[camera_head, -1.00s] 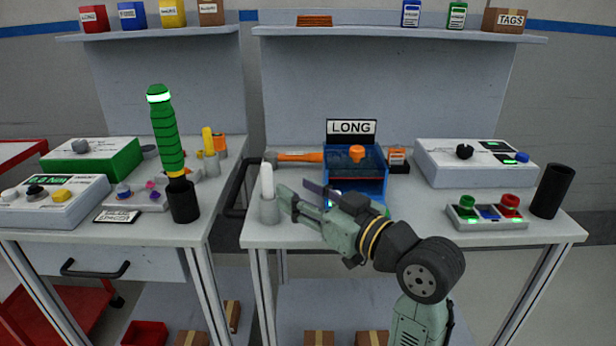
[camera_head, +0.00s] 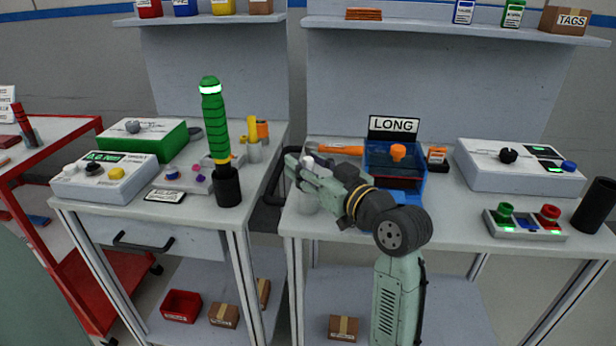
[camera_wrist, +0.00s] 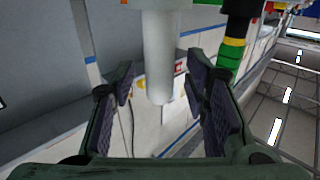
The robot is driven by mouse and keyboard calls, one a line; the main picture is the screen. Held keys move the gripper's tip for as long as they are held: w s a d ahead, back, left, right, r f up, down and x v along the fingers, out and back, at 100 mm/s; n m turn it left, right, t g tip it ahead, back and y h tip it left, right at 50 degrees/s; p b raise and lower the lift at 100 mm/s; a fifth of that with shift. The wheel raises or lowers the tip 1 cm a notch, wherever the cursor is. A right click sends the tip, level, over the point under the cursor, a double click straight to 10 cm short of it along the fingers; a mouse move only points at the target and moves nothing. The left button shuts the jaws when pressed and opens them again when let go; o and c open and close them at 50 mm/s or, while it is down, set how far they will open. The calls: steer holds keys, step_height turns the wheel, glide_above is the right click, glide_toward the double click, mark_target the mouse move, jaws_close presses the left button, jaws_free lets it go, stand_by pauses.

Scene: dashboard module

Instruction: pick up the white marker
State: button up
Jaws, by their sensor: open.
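The white marker (camera_wrist: 160,60) shows in the wrist view as a pale cylinder between the two dark finger pads, with a gap on either side. In the head view it is mostly hidden behind my gripper (camera_head: 298,167).
Across the gap on the left bench, a green-handled tool (camera_head: 215,125) stands in a black holder (camera_head: 228,188). A button box (camera_head: 524,226) sits far right.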

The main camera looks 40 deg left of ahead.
jaws_close()
stand_by(0.5)
